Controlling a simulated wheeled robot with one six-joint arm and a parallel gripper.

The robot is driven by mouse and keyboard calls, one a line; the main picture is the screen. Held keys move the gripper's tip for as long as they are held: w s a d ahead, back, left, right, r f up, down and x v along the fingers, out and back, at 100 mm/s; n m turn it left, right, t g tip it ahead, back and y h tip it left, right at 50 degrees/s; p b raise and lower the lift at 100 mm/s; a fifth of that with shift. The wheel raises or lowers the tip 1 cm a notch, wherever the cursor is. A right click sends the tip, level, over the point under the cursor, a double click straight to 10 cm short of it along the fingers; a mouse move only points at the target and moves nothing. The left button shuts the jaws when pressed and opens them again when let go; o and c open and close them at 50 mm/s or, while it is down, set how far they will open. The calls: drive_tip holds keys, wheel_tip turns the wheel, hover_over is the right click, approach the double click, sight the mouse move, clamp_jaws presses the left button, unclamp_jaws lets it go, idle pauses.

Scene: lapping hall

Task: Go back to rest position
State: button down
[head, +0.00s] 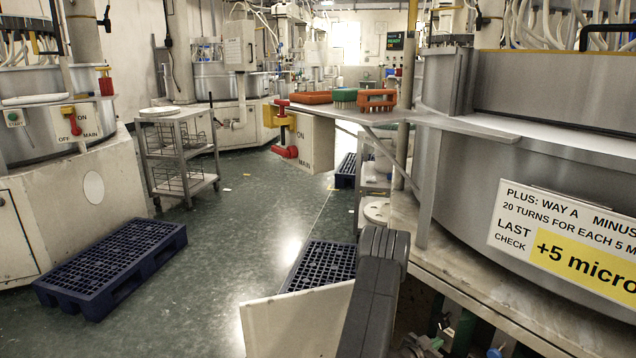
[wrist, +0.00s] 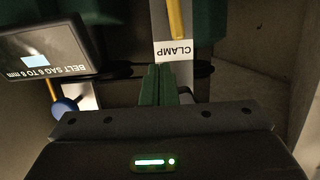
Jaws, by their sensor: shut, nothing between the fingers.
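My gripper (wrist: 160,84) shows in the wrist view, with its two dark green fingers together and nothing between them. The fingertips point toward a white label reading CLAMP (wrist: 174,50), which appears upside down. I cannot tell whether they touch anything there. In the head view a dark grey link of my arm reaches down at the lower middle, and my gripper cannot be made out.
In the wrist view, a yellow lever (wrist: 175,18), a belt sag panel (wrist: 42,50) and a blue knob (wrist: 64,106) are near my gripper.

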drive_tip(key=p+v, duration=0.1)
drive_tip(key=v, duration=0.7)
drive_tip(key=shift+a+p, duration=0.25)
drive_tip(key=shift+p, duration=0.1)
